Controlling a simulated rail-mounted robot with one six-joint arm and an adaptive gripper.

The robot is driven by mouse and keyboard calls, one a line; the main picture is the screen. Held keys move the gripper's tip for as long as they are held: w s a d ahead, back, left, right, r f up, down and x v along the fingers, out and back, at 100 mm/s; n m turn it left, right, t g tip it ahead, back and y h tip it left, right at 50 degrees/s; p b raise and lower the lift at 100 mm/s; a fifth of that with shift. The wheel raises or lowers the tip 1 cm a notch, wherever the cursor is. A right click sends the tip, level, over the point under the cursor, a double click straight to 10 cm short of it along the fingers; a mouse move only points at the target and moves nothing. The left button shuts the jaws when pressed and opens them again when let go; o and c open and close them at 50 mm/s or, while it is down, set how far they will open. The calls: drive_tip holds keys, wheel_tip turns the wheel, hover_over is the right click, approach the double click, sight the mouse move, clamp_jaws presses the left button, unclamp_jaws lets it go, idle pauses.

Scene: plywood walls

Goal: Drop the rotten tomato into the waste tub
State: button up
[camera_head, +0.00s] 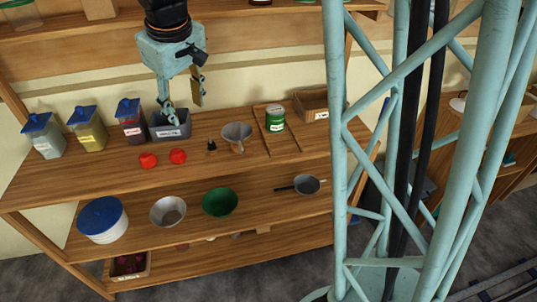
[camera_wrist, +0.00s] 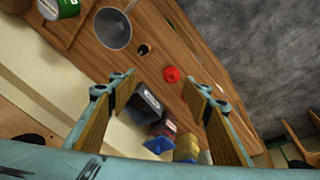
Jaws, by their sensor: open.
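Two red tomatoes lie on the upper shelf board in the head view, a left one (camera_head: 148,160) and a right one (camera_head: 178,156); I cannot tell which is rotten. In the wrist view one red tomato (camera_wrist: 171,74) shows clearly beyond and between my fingertips. A dark grey open tub with a white label (camera_head: 184,131) stands behind the tomatoes, and also shows in the wrist view (camera_wrist: 143,106); its label is too small to read. My gripper (camera_head: 183,104) is open and empty above the grey tub, its fingers also in the wrist view (camera_wrist: 158,80).
Blue-lidded jars (camera_head: 88,132) stand left of the tub. A small dark object (camera_head: 211,146), a grey funnel (camera_head: 238,137), a green can (camera_head: 275,121) and a wooden box (camera_head: 311,105) are to the right. Bowls (camera_head: 220,203) and a pan (camera_head: 306,184) sit on the shelf below.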

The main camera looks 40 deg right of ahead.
drive_tip(key=s+d+r+m, duration=0.1)
drive_tip(key=s+r, duration=0.4)
drive_tip(key=s, duration=0.3)
drive_tip(key=s+r+m, duration=0.1)
drive_tip(key=s+r, duration=0.3)
drive_tip(key=s, duration=0.5)
drive_tip(key=s+r+m, duration=0.1)
drive_tip(key=s, duration=2)
drive_tip(key=shift+s+a+r+m+y, duration=0.15)
drive_tip(key=shift+s+a+m+y, duration=0.15)
drive_tip(key=shift+s+a+m, duration=0.1)
drive_tip(key=shift+w+r, duration=0.1)
drive_tip(key=shift+r, duration=0.05)
